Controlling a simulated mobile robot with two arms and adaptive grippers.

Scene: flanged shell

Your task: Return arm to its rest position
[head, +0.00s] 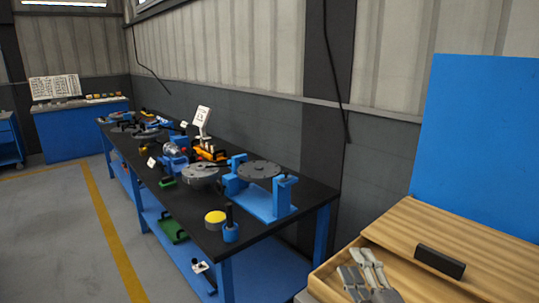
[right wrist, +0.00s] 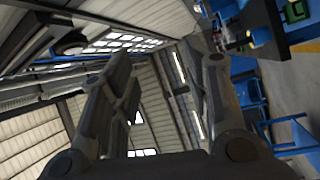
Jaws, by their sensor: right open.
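My right gripper (head: 363,268) shows at the bottom right of the head view, its light grey fingers in front of a wooden tray or box. In the right wrist view its two dark fingers (right wrist: 157,58) stand wide apart with nothing between them, pointing up toward the ceiling. A grey flanged disc (head: 258,170) rests on a blue stand (head: 268,203) on the black-topped workbench (head: 190,208). A second grey round part (head: 200,174) sits to its left. Both are well away from the gripper. My left gripper is not in view.
The wooden box (head: 420,225) with a black handle (head: 440,262) stands at the lower right, before an upright blue panel (head: 480,140). A yellow-topped round part (head: 215,217) and a blue holder (head: 231,232) are near the bench's front edge. Open floor (head: 60,230) lies at left.

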